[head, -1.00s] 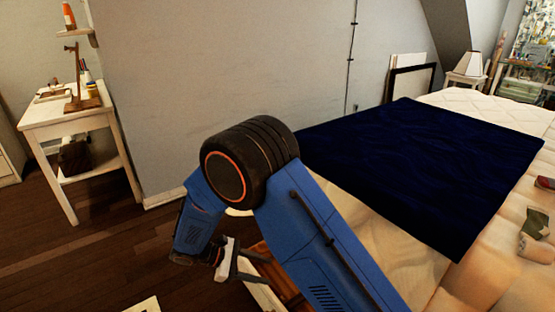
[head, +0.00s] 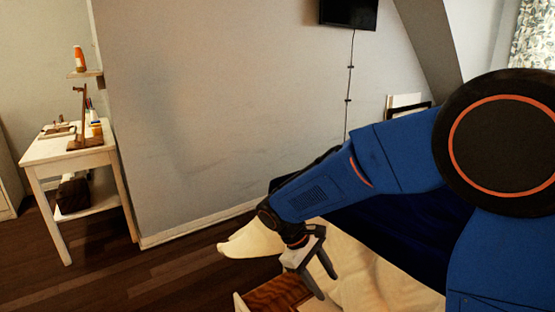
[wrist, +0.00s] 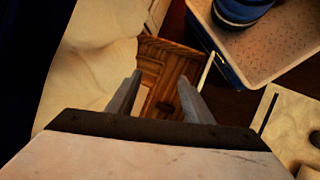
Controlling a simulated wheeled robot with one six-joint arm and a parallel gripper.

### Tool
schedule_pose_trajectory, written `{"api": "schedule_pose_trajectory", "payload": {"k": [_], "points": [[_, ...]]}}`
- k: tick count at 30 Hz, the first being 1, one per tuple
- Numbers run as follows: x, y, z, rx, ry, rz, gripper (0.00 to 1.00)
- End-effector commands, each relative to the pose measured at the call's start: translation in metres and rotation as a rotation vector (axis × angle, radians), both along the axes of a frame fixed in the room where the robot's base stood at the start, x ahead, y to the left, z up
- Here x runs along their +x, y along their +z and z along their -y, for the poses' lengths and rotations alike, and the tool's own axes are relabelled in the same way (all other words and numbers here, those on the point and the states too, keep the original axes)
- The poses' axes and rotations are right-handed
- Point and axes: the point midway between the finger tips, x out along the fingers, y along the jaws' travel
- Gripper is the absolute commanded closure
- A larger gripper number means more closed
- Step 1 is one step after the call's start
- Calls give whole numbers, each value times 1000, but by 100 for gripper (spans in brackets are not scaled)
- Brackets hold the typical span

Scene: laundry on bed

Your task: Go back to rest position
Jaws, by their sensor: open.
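My gripper (head: 328,286) is at the lower middle of the head view, pointing down beside the bed edge. Its two fingers are apart with nothing between them. In the wrist view my gripper (wrist: 159,80) also shows open and empty, with a brown wooden piece (wrist: 172,68) beyond the fingertips. My blue arm bends across the right half of the head view and hides much of the bed.
The bed has cream bedding (head: 365,277) and a dark blue cover (head: 405,232), partly hidden by my arm. The wooden piece (head: 275,297) stands beside the bed. A white side table (head: 65,148) is at left. Dark floor (head: 165,270) is open between them.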

Motion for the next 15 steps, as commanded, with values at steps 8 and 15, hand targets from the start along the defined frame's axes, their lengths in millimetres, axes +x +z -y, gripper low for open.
{"api": "schedule_pose_trajectory", "payload": {"k": [8,15], "points": [[-25,36,46,126,-137,98,53],[-52,60,80,227,-251,190,53]]}}
